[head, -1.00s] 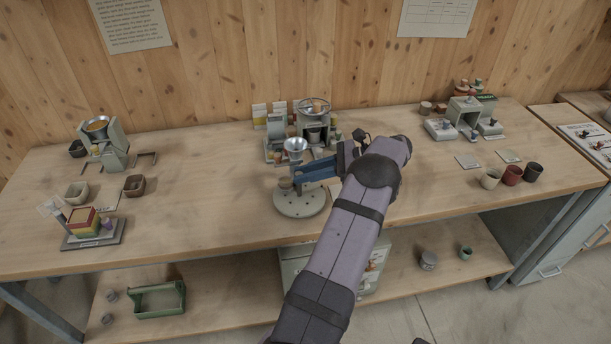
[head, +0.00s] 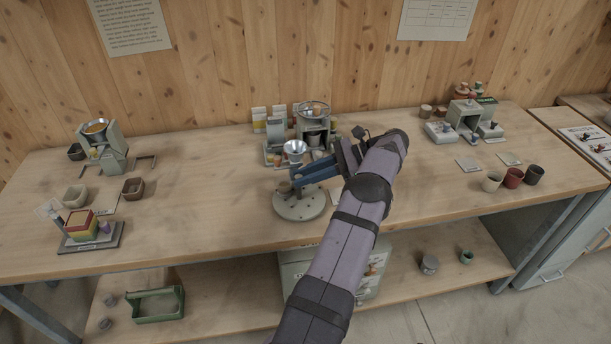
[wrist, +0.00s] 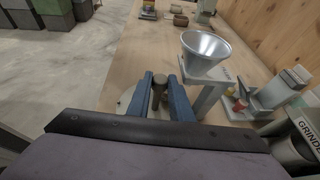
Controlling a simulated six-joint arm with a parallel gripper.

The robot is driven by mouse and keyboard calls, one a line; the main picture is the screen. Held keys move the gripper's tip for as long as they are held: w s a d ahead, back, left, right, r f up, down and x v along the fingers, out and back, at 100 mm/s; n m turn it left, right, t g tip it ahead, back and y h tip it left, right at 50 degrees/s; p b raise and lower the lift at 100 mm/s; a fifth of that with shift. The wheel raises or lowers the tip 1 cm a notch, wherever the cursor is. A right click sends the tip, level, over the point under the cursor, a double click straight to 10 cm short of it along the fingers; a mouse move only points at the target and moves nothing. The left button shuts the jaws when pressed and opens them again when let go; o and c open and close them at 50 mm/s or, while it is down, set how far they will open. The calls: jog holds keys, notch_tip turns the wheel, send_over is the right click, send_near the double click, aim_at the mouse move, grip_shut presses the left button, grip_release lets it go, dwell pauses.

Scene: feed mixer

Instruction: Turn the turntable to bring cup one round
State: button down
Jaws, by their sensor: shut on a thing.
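The turntable (head: 300,208) is a pale grey disc with small dark holes, on the bench below the metal funnel (head: 294,150). A brown upright peg (head: 284,187) stands near its left edge. My gripper (head: 293,184) reaches in from the right with blue fingers low over the disc. In the wrist view the fingers (wrist: 160,82) are shut around the brown peg (wrist: 157,92), and part of the disc (wrist: 124,100) shows beside them.
The funnel's stand (wrist: 209,98) is close to the right of my fingers in the wrist view. The grinder (head: 313,120) stands behind the turntable. A scale-like device (head: 108,150) and small bowls are at the left.

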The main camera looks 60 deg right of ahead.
jog(key=c, duration=1.6)
grip_release()
jog(key=shift+a+r, duration=0.1)
